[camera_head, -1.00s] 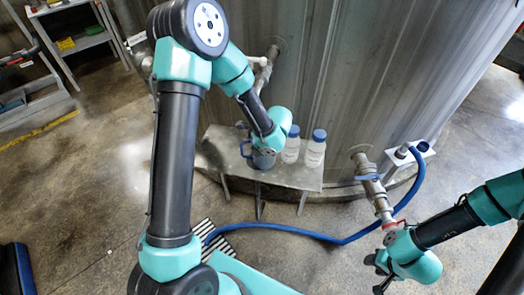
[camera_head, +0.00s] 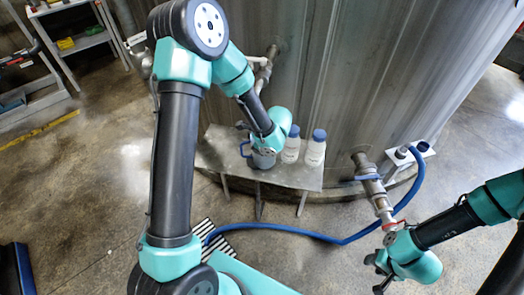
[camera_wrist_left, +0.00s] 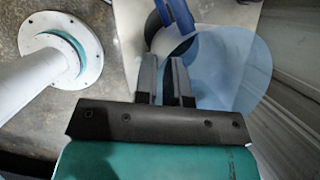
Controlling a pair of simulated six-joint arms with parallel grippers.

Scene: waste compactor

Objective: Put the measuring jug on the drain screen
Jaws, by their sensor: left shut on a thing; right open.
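The measuring jug (camera_head: 263,160) is a translucent blue vessel at the metal bench, partly covered by my left arm. It also shows large and see-through in the left wrist view (camera_wrist_left: 228,65), with a darker blue strip, likely its handle (camera_wrist_left: 180,12). My left gripper (camera_wrist_left: 167,65) is shut on the jug; the exact contact is hard to see. I cannot tell whether the jug touches the bench. My right gripper (camera_head: 378,274) is open and empty at the lower right. I cannot identify the drain screen with certainty; a black-and-white striped patch (camera_head: 207,229) lies on the floor.
Two white bottles with blue caps (camera_head: 291,146) (camera_head: 315,149) stand right beside the jug on the metal bench (camera_head: 292,177). A large steel tank (camera_head: 350,75) rises behind. A pipe with a valve (camera_head: 377,195) and a blue hose (camera_head: 345,240) lie toward the right.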

